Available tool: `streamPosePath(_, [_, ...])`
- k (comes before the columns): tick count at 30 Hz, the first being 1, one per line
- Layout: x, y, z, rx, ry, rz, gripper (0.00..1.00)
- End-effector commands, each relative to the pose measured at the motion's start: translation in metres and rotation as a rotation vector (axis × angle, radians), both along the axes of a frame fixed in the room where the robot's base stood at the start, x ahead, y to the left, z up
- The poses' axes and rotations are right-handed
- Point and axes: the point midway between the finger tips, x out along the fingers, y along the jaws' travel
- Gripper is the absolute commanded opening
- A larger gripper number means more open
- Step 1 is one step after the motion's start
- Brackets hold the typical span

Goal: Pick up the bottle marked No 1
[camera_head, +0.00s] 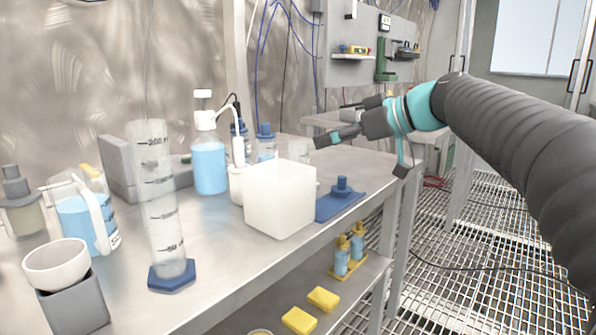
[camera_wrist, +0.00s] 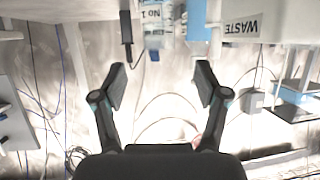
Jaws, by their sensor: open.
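A bottle marked "No 1" (camera_wrist: 153,17) shows at the top of the wrist view, cut off by the frame edge, with a dark blue end pointing into the picture. It lies beyond the space between my open fingers, apart from them. My gripper (camera_wrist: 161,80) is open and empty. In the head view my gripper (camera_head: 345,121) hangs over the right end of the bench. A blue-capped bottle (camera_head: 266,148) stands left of it behind the white box; its label cannot be read from here, so I cannot tell if it is No 1.
The white box (camera_head: 280,205) labelled waste in the wrist view (camera_wrist: 242,24) stands near the bench edge. A blue stand (camera_head: 340,203), wash bottle (camera_head: 209,165) and graduated cylinder (camera_head: 164,215) share the bench. Two small bottles (camera_head: 342,258) stand on the lower shelf.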

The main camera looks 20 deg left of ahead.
Motion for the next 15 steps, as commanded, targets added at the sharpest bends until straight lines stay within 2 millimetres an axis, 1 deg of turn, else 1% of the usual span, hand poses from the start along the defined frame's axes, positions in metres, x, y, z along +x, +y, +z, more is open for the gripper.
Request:
streamPosePath(1, [0.001, 0.01, -0.004, -0.001, 0.002, 0.004, 0.73])
streamPosePath(6, [0.007, 0.029, -0.013, -0.001, 0.002, 0.001, 0.73])
streamPosePath(15, [0.011, 0.043, -0.019, -0.001, 0.001, 0.0, 0.73])
